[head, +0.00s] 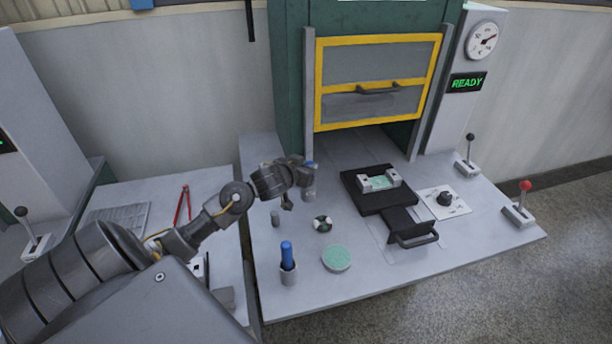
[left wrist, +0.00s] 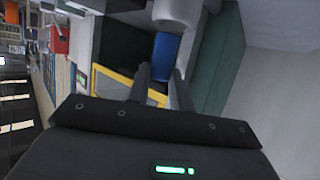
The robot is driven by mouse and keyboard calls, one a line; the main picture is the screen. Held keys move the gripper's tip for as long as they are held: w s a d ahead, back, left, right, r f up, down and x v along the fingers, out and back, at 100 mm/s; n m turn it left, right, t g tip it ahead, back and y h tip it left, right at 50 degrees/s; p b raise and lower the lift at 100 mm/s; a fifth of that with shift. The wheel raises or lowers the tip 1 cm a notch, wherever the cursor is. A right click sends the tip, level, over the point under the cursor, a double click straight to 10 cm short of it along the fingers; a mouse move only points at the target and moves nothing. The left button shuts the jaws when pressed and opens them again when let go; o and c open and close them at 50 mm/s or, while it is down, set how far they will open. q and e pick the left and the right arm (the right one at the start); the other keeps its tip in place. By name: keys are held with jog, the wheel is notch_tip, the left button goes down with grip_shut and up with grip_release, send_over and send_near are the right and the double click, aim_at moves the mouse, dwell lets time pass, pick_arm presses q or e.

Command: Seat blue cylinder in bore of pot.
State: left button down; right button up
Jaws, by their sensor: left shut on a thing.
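My left gripper (head: 304,171) is shut on a blue cylinder (left wrist: 165,48), which shows between its two fingers in the left wrist view. In the head view only a small part of this blue cylinder (head: 310,165) shows beside the gripper. A grey pot (head: 308,191) stands just below it, and a pale round body, probably this pot (left wrist: 177,12), shows at the cylinder's far end in the left wrist view. How far the cylinder is in the bore is hidden. A second blue cylinder (head: 287,250) stands upright in another grey pot (head: 289,275). My right gripper is not in view.
On the bench are a green-topped disc (head: 336,259), a black-and-white ring (head: 323,224) and a small grey cylinder (head: 275,219). A black slide with a handle (head: 414,238) lies before the yellow-framed press door (head: 378,80). Levers stand at the right edge.

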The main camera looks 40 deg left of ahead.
pick_arm(q)
jog(key=f, duration=0.3)
jog(key=shift+s+f, duration=0.15)
jog(key=shift+s, duration=0.15)
jog(key=shift+s+d+f, duration=0.1)
jog(key=shift+f, duration=0.2)
jog(key=c, duration=1.6)
grip_release()
jog(key=shift+c, duration=0.2)
jog(key=o, duration=0.4)
jog(key=shift+w+a+f, duration=0.2)
jog(key=shift+w+a, duration=0.05)
jog(key=shift+w, duration=0.05)
jog(key=shift+w+r, duration=0.1)
jog(key=shift+s+d+r, duration=0.1)
jog(key=shift+s+r, duration=0.2)
jog(key=v, duration=1.1)
jog(key=shift+r, duration=0.2)
jog(key=shift+s+r, duration=0.1)
